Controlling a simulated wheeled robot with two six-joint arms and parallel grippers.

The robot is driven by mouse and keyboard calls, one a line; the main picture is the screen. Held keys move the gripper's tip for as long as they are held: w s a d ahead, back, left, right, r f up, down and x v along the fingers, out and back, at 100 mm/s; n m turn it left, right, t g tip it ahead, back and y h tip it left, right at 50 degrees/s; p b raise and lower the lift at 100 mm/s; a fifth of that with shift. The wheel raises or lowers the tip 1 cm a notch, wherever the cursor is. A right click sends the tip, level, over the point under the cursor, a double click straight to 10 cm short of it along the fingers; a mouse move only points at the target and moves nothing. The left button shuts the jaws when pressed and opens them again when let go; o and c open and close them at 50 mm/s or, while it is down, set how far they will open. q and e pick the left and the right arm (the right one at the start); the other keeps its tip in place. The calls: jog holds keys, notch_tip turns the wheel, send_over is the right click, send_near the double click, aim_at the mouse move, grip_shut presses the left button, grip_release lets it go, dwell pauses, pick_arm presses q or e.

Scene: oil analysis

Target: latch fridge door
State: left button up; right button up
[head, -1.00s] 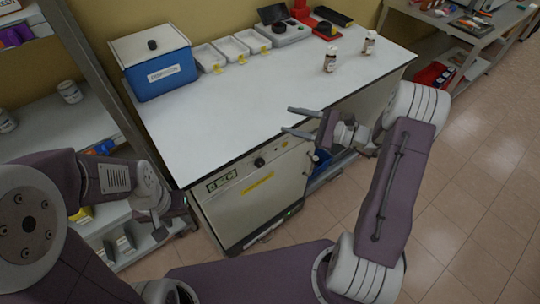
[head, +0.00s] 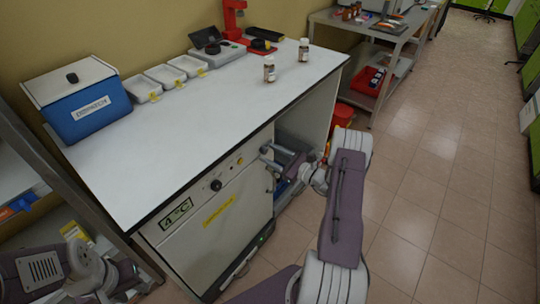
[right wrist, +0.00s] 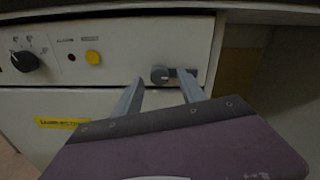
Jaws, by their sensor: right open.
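The white fridge (head: 190,225) stands under the bench, with a 4°C label and a black knob (head: 216,185). Its door (right wrist: 25,105), below the control panel, looks flush with the front. In the right wrist view, a grey latch (right wrist: 160,74) sits at the panel's right end, its lever lying sideways. My right gripper (head: 266,155) is at the fridge's upper right corner. Its open fingers (right wrist: 160,88) point at the panel just below and around the latch; contact cannot be told. My left gripper (head: 125,282) is low at the left, away from the fridge, its fingers unclear.
The white bench top (head: 190,120) overhangs the fridge. It carries a blue dispatch box (head: 90,110), white trays (head: 165,75) and two brown bottles (head: 269,70). An open bay lies right of the fridge. The tiled floor (head: 440,190) at right is clear.

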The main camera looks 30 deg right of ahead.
jog(key=shift+w+a, duration=0.1)
jog(key=shift+w, duration=0.2)
grip_shut()
jog(key=m+p, duration=0.1)
jog(key=m, duration=0.4)
jog(key=shift+a, duration=0.1)
jog(key=m+p, duration=0.1)
jog(key=m, duration=0.3)
jog(key=shift+m, duration=0.3)
jog(key=m+p, duration=0.1)
jog(key=m, duration=0.3)
jog(key=shift+s+r+t, duration=0.1)
jog(key=shift+t, duration=0.2)
jog(key=shift+m+h+p, duration=0.35)
jog(key=shift+m+h, duration=0.05)
jog(key=shift+m, duration=2.1)
